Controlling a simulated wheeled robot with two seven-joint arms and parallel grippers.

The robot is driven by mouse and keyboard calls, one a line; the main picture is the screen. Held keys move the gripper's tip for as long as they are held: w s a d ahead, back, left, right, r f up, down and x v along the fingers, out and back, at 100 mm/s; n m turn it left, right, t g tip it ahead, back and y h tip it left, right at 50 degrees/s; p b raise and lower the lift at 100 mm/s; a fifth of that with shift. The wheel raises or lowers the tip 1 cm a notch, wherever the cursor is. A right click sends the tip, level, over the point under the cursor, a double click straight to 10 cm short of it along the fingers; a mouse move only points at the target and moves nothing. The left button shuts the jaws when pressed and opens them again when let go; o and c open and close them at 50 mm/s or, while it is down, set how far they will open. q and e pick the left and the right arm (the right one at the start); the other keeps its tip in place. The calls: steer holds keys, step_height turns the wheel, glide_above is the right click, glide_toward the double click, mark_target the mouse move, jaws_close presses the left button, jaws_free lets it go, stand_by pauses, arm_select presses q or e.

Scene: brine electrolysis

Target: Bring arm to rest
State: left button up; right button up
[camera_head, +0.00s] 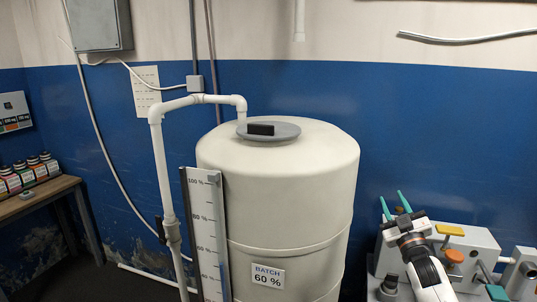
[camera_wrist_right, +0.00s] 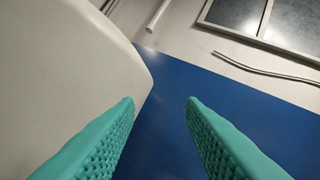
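My right gripper (camera_head: 397,203) is at the lower right of the head view, with its two green fingers pointing up and apart. It is right of the large white tank and in front of the blue wall, above a grey machine (camera_head: 470,242). In the right wrist view the green fingers (camera_wrist_right: 160,103) are open, with nothing between them but the blue wall behind. My left gripper is not in the head view.
A large white tank (camera_head: 290,200) labelled 60 % stands in the middle, with a scale board (camera_head: 208,235) and a white pipe (camera_head: 160,160) at its left. A bench (camera_head: 40,196) with several bottles is far left. Blue wall right of the tank is clear.

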steer(key=s+f+m+g+h+b, duration=0.1)
steer(key=s+f+m+g+b, duration=0.2)
steer(key=f, duration=1.5)
steer(key=s+f+m+g+h+b, duration=0.1)
steer(key=s+f+g+b, duration=0.3)
steer(key=f, duration=1.4)
steer(key=s+a+f+g, duration=0.15)
steer(key=s+f, duration=0.25)
steer(key=f, duration=0.4)
steer(key=s+f+g, duration=0.3)
steer(key=s+f, duration=0.2)
steer(key=f, duration=0.4)
steer(key=s+a+f+g+b, duration=0.2)
steer(key=s+f+g, duration=0.1)
steer(key=s+f, duration=0.85)
steer(key=s+a+f+g+b, duration=0.2)
steer(key=s+f, duration=0.8)
steer(key=s, duration=0.2)
steer(key=s+a+f+g+b, duration=0.1)
steer(key=s+f, duration=0.2)
steer(key=s, duration=0.5)
steer(key=s+a+f+g+b, duration=0.1)
steer(key=s+f+g, duration=0.1)
steer(key=s, duration=0.6)
steer(key=s+a+f+g+b, duration=0.1)
steer(key=s+f+g, duration=0.1)
steer(key=s+f, duration=0.3)
steer(key=s, duration=0.4)
steer(key=shift+a+y, duration=0.4)
steer(key=shift+w, duration=0.1)
